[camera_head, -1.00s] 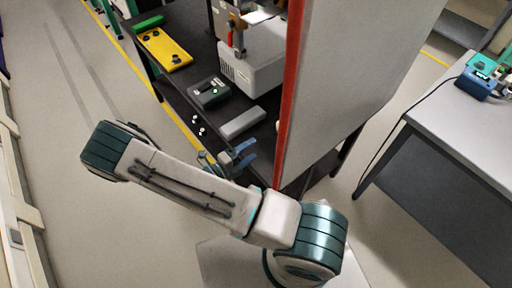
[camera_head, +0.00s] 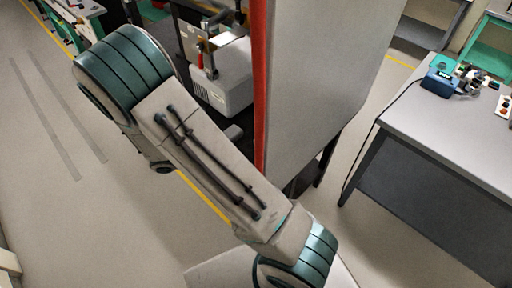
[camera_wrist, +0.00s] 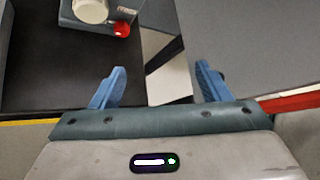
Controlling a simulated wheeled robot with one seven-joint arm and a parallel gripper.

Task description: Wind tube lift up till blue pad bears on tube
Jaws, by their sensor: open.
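My gripper (camera_wrist: 160,72) is open and empty in the wrist view, its two blue fingers apart above a dark surface and a pale strip. In the head view my arm hides it. In the wrist view a grey unit (camera_wrist: 112,22) with a whitish round part (camera_wrist: 90,10) and a red knob (camera_wrist: 122,29) lies beyond the left finger, cut by the top edge. I cannot make out the blue pad, the tube or the lift.
A tall grey panel (camera_head: 315,80) with a red edge (camera_head: 259,90) stands close right of my arm. A grey table (camera_head: 450,125) with a blue device (camera_head: 439,83) is at the right. Open floor (camera_head: 60,200) lies at the left.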

